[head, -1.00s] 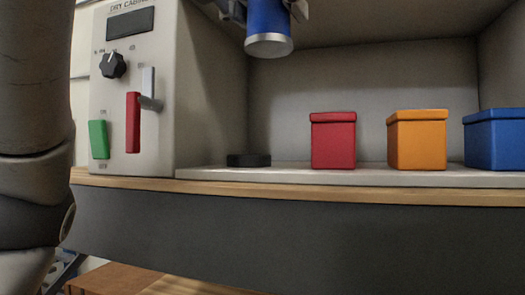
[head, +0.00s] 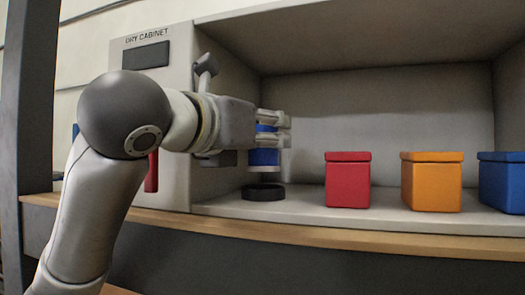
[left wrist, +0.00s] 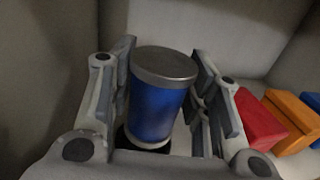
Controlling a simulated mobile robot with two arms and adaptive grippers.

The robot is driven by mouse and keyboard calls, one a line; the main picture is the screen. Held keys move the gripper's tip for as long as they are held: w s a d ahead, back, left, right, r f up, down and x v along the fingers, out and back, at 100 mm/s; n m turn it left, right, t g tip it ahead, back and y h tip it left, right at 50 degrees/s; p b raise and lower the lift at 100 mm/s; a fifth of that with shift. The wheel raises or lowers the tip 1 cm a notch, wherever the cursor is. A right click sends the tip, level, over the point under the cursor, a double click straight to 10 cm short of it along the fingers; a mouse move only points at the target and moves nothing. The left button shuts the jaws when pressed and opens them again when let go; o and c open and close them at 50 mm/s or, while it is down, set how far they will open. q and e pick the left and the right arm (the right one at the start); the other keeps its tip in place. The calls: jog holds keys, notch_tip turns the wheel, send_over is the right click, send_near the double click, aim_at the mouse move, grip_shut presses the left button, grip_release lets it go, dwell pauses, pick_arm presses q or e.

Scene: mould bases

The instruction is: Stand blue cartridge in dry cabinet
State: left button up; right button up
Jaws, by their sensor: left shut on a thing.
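The blue cartridge (head: 264,157), a blue cylinder with grey end caps, is upright inside the dry cabinet (head: 350,100). My left gripper (head: 270,136) is shut on it from the left side. In the left wrist view the cartridge (left wrist: 157,105) stands between the two fingers (left wrist: 165,95), its grey top showing. A black round holder (head: 263,192) on the cabinet floor is directly below the cartridge. My right gripper is not in view.
A red box (head: 347,181), an orange box (head: 432,182) and a blue box (head: 501,182) stand to the right on the cabinet floor. The control panel (head: 147,55) is at the left, partly behind my arm. Floor between holder and red box is clear.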

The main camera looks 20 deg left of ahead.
aim_at(254, 156)
pick_arm(q)
jog(key=shift+w+f, duration=0.2)
jog(key=shift+f, duration=0.05)
jog(key=shift+f+p, duration=0.3)
jog(key=shift+p, duration=0.1)
notch_tip(254, 156, down, 2)
jog(key=shift+f+p, duration=0.1)
jog(key=shift+p, duration=0.45)
jog(key=shift+s+d+f, duration=0.1)
jog(key=shift+f, duration=0.2)
jog(key=c, duration=0.3)
jog(key=o, duration=1.4)
jog(key=shift+w, duration=0.2)
jog(key=shift+s+r, duration=0.1)
